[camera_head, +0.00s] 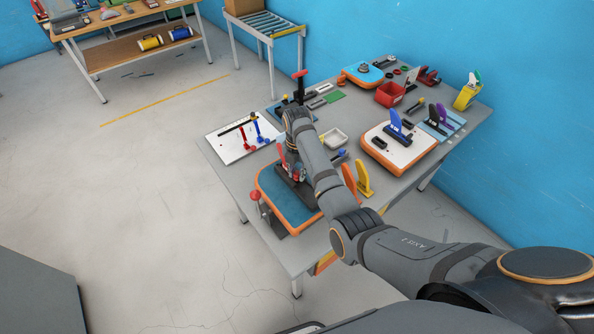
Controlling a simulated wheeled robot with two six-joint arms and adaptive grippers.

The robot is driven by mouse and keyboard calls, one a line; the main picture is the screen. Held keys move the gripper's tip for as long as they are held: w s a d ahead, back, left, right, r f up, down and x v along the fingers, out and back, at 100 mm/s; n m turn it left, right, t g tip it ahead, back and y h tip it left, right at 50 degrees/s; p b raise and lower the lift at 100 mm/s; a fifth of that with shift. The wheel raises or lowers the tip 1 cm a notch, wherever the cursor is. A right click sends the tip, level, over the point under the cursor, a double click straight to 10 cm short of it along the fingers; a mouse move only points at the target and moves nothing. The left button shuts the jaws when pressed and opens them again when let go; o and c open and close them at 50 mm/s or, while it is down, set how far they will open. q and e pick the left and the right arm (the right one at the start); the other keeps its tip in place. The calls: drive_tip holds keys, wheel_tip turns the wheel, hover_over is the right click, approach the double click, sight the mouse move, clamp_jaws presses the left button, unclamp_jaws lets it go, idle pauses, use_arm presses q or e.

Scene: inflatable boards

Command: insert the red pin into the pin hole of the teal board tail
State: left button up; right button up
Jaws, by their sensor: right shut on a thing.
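The teal board (275,197) with an orange rim lies at the near left end of the grey table. My right gripper (291,176) reaches down over the board, shut on a small red piece (299,171) that looks like the red pin. My own arm and fingers hide most of it. Dark fittings stand on the board below the gripper, and the pin hole cannot be made out. Whether the pin touches the board cannot be told. My left gripper is not in view.
A white panel (227,148) with a red and a blue part lies behind the board. A red-knobbed clamp (256,197) stands at its left edge. A red bin (390,95) is farther back.

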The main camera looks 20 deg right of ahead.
sight(297, 173)
drive_tip(key=shift+f, duration=0.4)
drive_tip(key=o, duration=0.9)
drive_tip(key=shift+o, duration=0.2)
drive_tip(key=shift+r, duration=0.1)
wheel_tip(297, 173, up, 7)
drive_tip(key=shift+r, duration=0.15)
